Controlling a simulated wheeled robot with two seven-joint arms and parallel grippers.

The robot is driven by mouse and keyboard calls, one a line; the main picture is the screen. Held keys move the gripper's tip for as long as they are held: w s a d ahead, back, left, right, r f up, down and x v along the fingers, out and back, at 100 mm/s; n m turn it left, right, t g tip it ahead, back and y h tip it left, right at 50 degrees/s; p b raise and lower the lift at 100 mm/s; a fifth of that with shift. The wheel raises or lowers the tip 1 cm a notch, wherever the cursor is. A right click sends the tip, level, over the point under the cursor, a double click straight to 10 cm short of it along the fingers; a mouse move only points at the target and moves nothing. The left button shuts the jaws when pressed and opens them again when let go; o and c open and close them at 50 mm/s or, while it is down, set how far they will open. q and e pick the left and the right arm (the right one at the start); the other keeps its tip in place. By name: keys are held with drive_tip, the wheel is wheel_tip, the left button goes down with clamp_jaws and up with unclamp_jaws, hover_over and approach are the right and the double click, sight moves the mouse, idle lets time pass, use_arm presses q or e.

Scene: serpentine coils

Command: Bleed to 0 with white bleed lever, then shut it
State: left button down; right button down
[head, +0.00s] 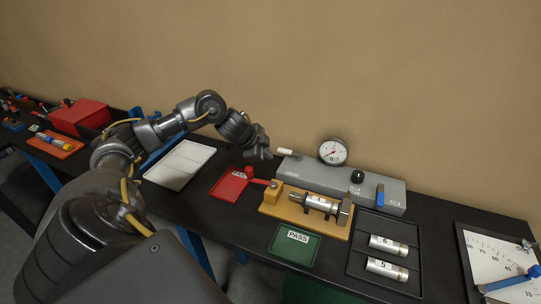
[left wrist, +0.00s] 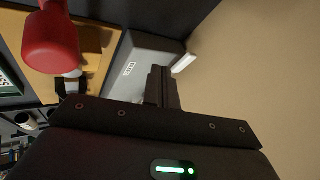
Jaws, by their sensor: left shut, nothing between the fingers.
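The white bleed lever (head: 285,152) sticks out at the left end of the grey block (head: 315,176). It also shows in the left wrist view (left wrist: 184,62), just beyond my fingers. A round white-faced gauge (head: 332,152) stands on the block; its reading is too small to tell. My left gripper (head: 266,153) is shut and empty, just left of the white lever. In the left wrist view its closed fingers (left wrist: 160,84) are close to the lever; I cannot tell if they touch. The right gripper is not in view.
A black knob (head: 357,176) and blue lever (head: 380,196) are on the block. In front stands a wooden fixture (head: 290,212) with a metal cylinder and red-handled clamp (head: 262,182). Red (head: 229,186) and green PASS (head: 295,246) trays and a black rack (head: 358,262) lie around it.

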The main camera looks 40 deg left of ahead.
use_arm(q)
drive_tip(key=v, duration=0.3)
drive_tip(key=b+v, duration=0.1)
drive_tip(key=v, duration=0.1)
drive_tip(key=shift+a+r, duration=0.3)
